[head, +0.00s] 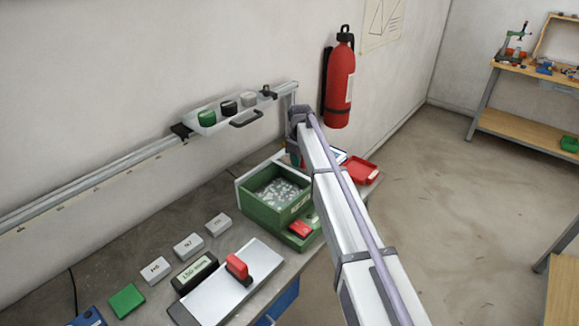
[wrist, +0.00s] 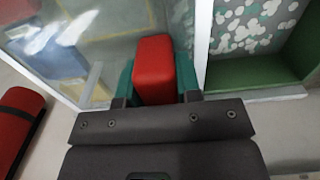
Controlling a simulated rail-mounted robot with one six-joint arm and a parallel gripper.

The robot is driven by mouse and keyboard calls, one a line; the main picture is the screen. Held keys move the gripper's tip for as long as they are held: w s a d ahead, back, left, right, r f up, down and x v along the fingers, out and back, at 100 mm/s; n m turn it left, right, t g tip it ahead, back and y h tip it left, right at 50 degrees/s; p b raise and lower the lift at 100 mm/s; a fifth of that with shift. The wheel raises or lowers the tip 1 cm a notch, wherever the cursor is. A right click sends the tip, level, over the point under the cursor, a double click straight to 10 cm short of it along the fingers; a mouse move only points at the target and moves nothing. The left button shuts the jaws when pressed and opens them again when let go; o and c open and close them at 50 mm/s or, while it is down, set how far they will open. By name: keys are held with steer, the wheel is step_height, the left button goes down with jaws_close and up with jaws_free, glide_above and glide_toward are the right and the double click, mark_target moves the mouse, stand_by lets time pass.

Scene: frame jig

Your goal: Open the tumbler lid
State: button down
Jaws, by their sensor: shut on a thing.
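The tumbler is a green box (head: 275,198) on the bench, holding many small grey parts. Its open top shows the parts in the head view, and its green inside (wrist: 255,72) shows at the right of the wrist view. My gripper (wrist: 160,75) is shut on a red block-shaped handle (wrist: 154,62), with a green finger on each side. Behind the handle is a clear panel with pale edges, which looks like the lid (wrist: 100,25), beside the box opening. In the head view my arm hides my gripper and the handle; how the lid is attached cannot be told.
A metal plate with a red handle (head: 237,268) lies on the bench at front left. Small labelled boxes (head: 188,246) stand behind it. A red tray (head: 360,170) is right of my arm. A rail shelf with jars (head: 228,108) and a fire extinguisher (head: 340,85) are on the wall.

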steer(key=shift+w+d, duration=0.3)
steer(key=shift+w, duration=0.05)
steer(key=c, duration=0.8)
jaws_free()
step_height(320, 180, up, 11)
steer(key=p, duration=1.1)
steer(key=shift+f, duration=0.1)
steer(key=shift+s+m, duration=0.1)
steer(key=shift+m, duration=0.5)
steer(key=s+d+f+m+b, duration=0.2)
steer(key=s+d, duration=0.1)
steer(key=s, duration=1)
steer(key=s+d+f+m+b, duration=0.3)
steer(key=s, duration=1)
steer(key=s+d+f+m+b, duration=0.2)
steer(key=s+d+m, duration=0.1)
steer(key=s, duration=1.1)
steer(key=shift+f+b, duration=0.25)
steer(key=shift+b, duration=0.1)
